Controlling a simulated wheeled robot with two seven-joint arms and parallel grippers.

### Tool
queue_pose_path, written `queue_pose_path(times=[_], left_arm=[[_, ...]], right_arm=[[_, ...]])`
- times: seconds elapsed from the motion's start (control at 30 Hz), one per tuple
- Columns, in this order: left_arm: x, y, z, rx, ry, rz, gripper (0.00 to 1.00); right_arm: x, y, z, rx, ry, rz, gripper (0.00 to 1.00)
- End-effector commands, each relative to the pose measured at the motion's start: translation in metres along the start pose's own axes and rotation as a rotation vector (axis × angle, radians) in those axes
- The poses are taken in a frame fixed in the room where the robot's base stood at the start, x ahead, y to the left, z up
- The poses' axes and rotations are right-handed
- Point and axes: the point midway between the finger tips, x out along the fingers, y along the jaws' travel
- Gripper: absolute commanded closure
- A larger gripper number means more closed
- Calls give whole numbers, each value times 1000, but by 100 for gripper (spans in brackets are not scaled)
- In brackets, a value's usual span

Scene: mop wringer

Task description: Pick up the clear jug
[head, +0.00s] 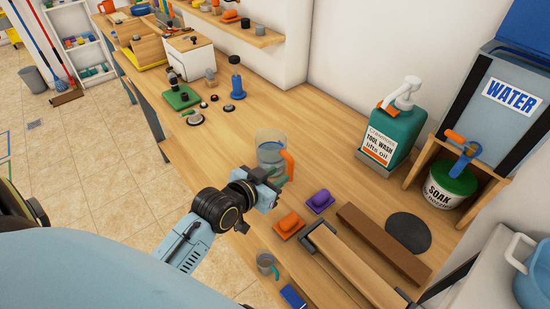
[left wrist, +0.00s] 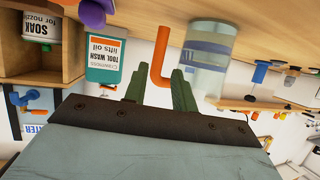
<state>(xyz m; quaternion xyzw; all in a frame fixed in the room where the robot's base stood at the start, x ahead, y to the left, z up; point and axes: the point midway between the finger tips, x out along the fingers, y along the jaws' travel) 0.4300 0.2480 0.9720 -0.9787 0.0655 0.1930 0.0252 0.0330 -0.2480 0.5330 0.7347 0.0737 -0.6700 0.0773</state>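The clear jug (head: 268,152) stands upright on the wooden bench, with its orange handle (head: 289,164) toward the right. My left gripper (head: 270,184) is just in front of the jug, close to the handle. In the left wrist view, which is upside down, the two green fingers (left wrist: 158,76) are apart with nothing gripped. The orange handle (left wrist: 160,52) appears in the gap between them, and the jug body (left wrist: 208,55) is to the right. I cannot tell whether the handle is between the fingertips or just beyond them. My right gripper is not in view.
Orange (head: 289,224) and purple (head: 320,200) blocks lie right of my gripper. A small grey cup (head: 266,263) is near the front edge. A green wash bottle (head: 395,135) and a soak tub (head: 452,187) stand at the right.

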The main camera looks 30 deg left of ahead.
Motion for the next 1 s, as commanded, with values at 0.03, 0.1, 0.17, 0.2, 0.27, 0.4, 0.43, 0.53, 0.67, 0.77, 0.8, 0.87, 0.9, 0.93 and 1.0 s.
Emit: queue_pose_path(times=[0.03,0.1,0.17,0.2,0.27,0.4,0.43,0.53,0.67,0.77,0.8,0.87,0.9,0.93,1.0], left_arm=[[8,0,0,-1,1,0,73],[14,0,1,-1,-1,0,73],[17,0,0,0,0,0,73],[18,0,0,0,-1,0,73],[23,0,1,0,-2,0,73],[42,2,3,-2,-2,1,73],[47,3,4,-2,-1,1,73],[60,3,4,0,-1,0,73],[68,3,5,0,-2,1,73],[69,3,5,0,-2,1,73],[69,3,4,0,-2,1,73],[69,3,4,0,-2,1,73],[69,3,4,0,-2,1,75],[69,3,4,0,-2,1,79],[69,3,4,0,-2,0,88]], right_arm=[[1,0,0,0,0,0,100],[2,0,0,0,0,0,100],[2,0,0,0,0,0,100],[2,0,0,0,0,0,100],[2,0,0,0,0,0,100],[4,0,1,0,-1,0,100],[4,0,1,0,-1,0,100],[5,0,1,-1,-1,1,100],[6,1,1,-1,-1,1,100],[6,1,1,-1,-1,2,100],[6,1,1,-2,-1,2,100],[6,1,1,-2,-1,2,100],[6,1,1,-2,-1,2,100],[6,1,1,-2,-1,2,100],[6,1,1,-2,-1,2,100]])
